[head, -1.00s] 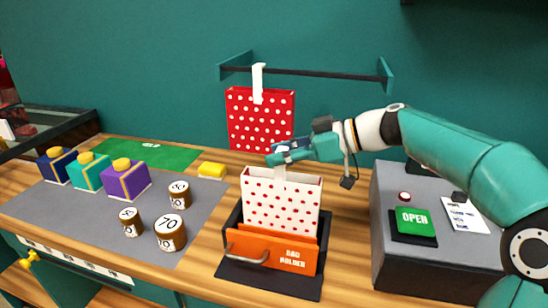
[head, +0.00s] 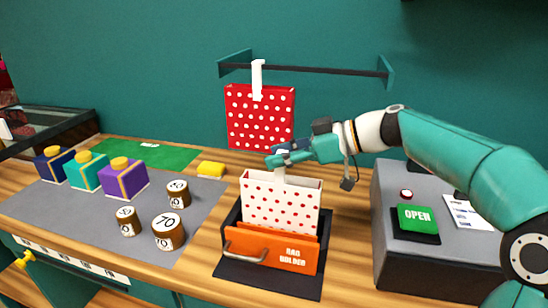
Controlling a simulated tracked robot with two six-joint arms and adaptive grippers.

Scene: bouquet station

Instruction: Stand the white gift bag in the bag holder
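The white gift bag with red dots (head: 281,204) stands upright in the bag holder (head: 270,250), its lower part hidden behind the orange front panel. A white handle strap (head: 280,173) rises from the bag's top. My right gripper (head: 279,160) is at the top of this strap, directly above the bag, and appears closed around it. The fingertips are small and partly hidden. My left gripper is not in view.
A red dotted bag (head: 260,118) hangs from the dark rail (head: 310,71) behind my gripper. A grey counter box (head: 425,258) with a green OPEN sign (head: 415,217) stands right. Colored boxes (head: 123,179) and round weights (head: 168,231) stand on the grey mat (head: 85,222) at left.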

